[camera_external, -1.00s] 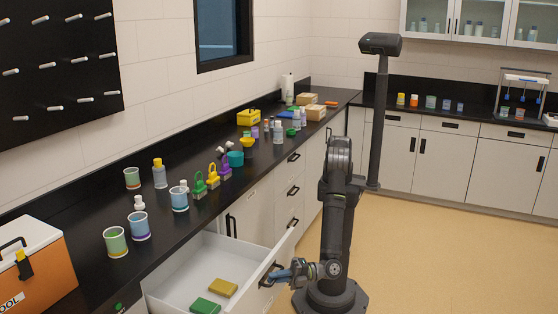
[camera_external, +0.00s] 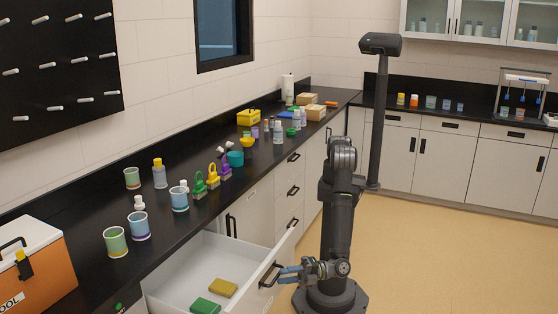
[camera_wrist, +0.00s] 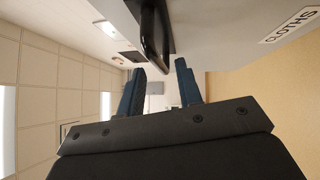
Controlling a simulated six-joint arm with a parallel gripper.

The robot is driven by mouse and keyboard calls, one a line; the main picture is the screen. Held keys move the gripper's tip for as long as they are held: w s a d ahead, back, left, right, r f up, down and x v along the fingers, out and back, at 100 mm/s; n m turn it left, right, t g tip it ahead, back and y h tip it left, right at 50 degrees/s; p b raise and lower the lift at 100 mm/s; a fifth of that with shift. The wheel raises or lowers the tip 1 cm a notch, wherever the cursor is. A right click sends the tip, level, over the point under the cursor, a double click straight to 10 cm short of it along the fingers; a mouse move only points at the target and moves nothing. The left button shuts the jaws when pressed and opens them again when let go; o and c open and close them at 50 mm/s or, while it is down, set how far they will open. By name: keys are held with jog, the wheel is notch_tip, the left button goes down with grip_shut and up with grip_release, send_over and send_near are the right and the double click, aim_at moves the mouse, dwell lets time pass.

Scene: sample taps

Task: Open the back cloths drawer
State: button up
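The cloths drawer (camera_external: 205,262) is pulled out from the near end of the counter. A yellow cloth (camera_external: 223,288) and a green cloth (camera_external: 205,306) lie in it. Its black handle (camera_external: 269,276) is on the drawer front. In the wrist view the handle (camera_wrist: 156,30) is at top middle, beside the drawer front (camera_wrist: 225,30) with its CLOTHS label (camera_wrist: 290,24). My gripper (camera_external: 284,272) is just right of the handle, apart from it. In the wrist view its blue fingers (camera_wrist: 160,68) are spread with nothing between them.
More closed drawers (camera_external: 289,190) lie farther along the same cabinet. The floor (camera_external: 430,260) right of my arm is clear.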

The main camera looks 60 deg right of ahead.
aim_at(276, 276)
jog(key=v, duration=1.3)
jog(key=shift+s+d, duration=0.2)
jog(key=shift+d, duration=0.05)
jog(key=x, duration=1.7)
jog(key=shift+w+a, duration=0.2)
jog(key=v, duration=1.6)
jog(key=shift+s+d, duration=0.15)
